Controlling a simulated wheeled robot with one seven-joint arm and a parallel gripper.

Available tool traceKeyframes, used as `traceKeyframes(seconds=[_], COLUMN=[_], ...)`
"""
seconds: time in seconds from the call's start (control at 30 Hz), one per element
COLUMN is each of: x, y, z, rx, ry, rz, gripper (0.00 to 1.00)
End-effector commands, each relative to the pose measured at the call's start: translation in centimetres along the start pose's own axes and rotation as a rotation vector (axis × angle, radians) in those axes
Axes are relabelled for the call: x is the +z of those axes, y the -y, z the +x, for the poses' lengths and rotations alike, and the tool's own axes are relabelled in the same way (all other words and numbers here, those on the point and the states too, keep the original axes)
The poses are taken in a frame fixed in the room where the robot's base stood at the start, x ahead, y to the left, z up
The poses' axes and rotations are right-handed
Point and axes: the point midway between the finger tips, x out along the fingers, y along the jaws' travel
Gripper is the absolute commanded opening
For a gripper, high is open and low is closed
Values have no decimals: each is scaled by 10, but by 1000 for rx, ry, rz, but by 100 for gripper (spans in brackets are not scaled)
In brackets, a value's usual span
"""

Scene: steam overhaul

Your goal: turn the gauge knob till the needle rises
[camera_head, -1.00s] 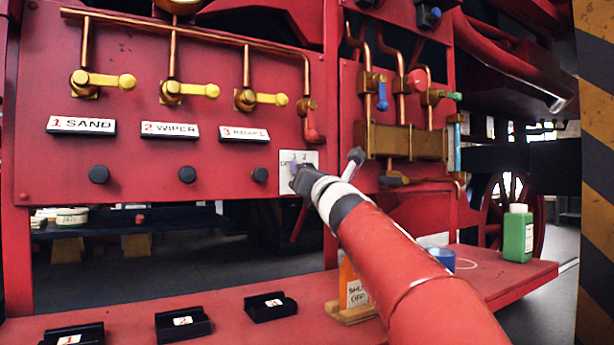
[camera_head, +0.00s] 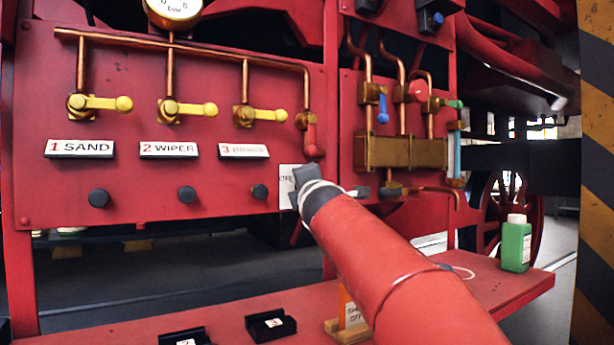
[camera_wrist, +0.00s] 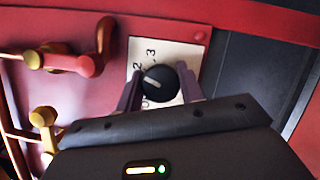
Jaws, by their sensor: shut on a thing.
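The gauge knob (camera_wrist: 158,84) is round and black with a pale pointer line. It sits on a white scale plate (camera_wrist: 172,52) with numbers, of which 2 and 3 can be read. My gripper (camera_wrist: 159,93) is shut on the knob, one finger on each side. In the head view my gripper (camera_head: 303,178) hides the knob and most of the plate (camera_head: 285,181). The pressure gauge (camera_head: 174,8), marked bar, is cut off by the top edge. I cannot see its needle.
A red-handled valve (camera_head: 311,140) hangs from the copper pipe just above my gripper. Three yellow levers, including the third (camera_head: 265,116), sit over labels and black knobs on the left. A green bottle (camera_head: 516,243) stands on the red shelf (camera_head: 480,286) at right.

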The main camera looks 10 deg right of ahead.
Motion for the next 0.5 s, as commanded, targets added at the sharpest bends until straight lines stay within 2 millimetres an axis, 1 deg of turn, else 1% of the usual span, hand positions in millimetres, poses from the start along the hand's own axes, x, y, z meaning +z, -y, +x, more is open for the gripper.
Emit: traceKeyframes(seconds=[0.03,0.1,0.5], x=[2,2,1], y=[-4,-4,0], z=[1,1,1], rx=[-23,-49,-182], ry=[-2,-4,-15], rz=[41,102,434], gripper=[15,15,15])
